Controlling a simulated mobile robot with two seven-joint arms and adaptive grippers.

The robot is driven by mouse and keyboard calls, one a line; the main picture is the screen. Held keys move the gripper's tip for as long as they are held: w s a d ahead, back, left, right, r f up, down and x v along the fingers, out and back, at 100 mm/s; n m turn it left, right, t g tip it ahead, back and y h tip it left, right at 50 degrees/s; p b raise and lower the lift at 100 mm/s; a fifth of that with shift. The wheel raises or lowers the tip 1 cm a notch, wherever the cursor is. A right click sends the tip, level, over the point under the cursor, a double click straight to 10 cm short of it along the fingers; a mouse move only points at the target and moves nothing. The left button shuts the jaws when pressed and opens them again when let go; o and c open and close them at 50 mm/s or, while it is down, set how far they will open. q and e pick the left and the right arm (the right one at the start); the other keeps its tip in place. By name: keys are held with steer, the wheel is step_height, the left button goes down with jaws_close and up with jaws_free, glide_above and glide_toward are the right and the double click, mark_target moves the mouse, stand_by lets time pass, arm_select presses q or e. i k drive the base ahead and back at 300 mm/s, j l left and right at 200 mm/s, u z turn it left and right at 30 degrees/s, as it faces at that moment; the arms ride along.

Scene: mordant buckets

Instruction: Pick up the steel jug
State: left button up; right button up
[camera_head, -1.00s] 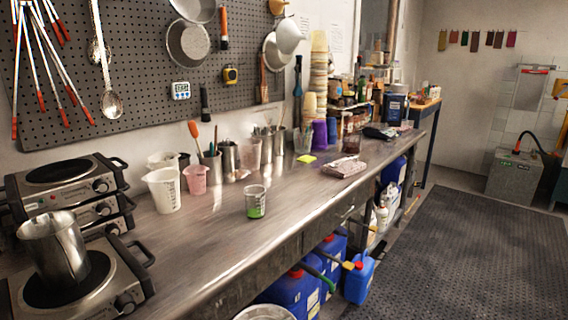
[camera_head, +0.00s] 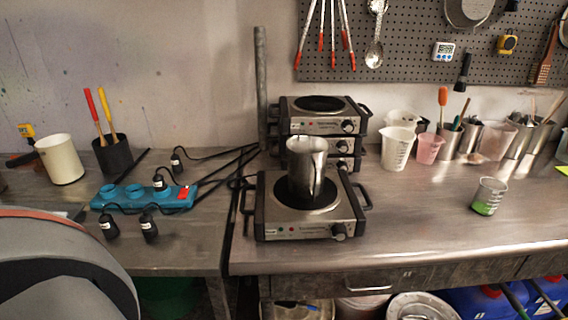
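The steel jug (camera_head: 306,168) is a shiny metal vessel. It stands upright on the round black plate of the front hot plate (camera_head: 303,212), near the middle of the head view. Its far side and inside are hidden. Neither of my grippers shows in this view, and nothing is touching the jug from my side.
Stacked hot plates (camera_head: 322,118) stand close behind the jug. A blue power strip (camera_head: 143,196) with black plugs and cables lies to the left. A beaker with green liquid (camera_head: 488,197) and a white measuring jug (camera_head: 397,149) stand to the right. The bench front (camera_head: 420,240) is clear.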

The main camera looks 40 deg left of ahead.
mark_target(306, 154)
steer(key=u, duration=0.95)
